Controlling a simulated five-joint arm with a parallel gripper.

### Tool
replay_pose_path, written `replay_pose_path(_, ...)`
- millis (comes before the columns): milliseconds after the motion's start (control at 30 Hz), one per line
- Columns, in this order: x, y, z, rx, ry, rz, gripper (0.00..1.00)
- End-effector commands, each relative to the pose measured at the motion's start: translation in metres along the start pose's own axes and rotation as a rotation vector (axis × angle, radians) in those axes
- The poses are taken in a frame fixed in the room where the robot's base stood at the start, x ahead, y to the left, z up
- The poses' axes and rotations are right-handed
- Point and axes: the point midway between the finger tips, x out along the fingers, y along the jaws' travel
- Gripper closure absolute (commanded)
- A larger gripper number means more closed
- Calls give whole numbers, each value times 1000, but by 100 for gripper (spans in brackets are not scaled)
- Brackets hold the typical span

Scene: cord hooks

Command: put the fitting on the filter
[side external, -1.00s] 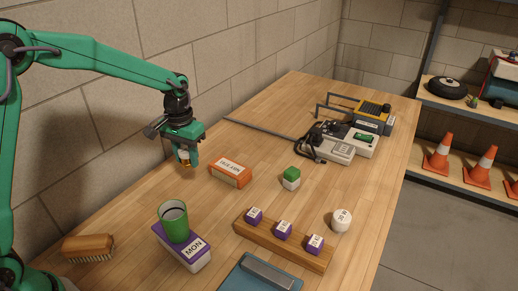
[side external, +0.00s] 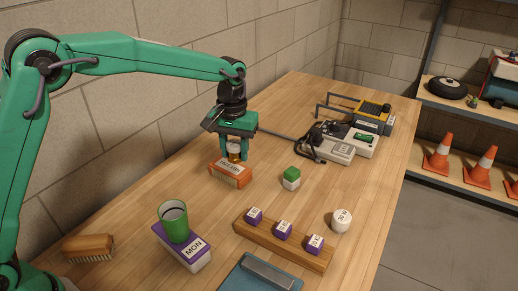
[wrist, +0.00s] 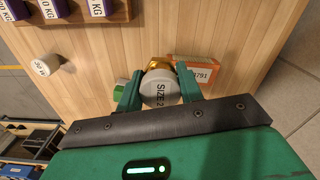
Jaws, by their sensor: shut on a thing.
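My gripper (side external: 235,150) is shut on a fitting with a grey-white round end marked "SIZE 2" (wrist: 160,90) and a brass part (wrist: 158,64) showing beyond it. In the side view the fitting hangs upright, low over the far end of an orange box (side external: 229,175) with a white label, which seems to be the filter. In the wrist view the box (wrist: 205,68) lies partly hidden behind the fitting and one finger. The label is only partly readable. I cannot tell whether the fitting touches the box.
A green-and-white block stack (side external: 291,178) stands right of the box. Meters (side external: 340,146) stand farther back.

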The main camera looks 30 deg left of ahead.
Motion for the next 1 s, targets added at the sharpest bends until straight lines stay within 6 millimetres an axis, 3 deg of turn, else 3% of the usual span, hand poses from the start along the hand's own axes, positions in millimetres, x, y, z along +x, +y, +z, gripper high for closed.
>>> replay_pose_path(167,-5,17,2,-16,0,0,88)
replay_pose_path(433,-2,14,-2,-20,-1,0,88)
replay_pose_path(1000,46,-38,-64,-21,0,0,88)
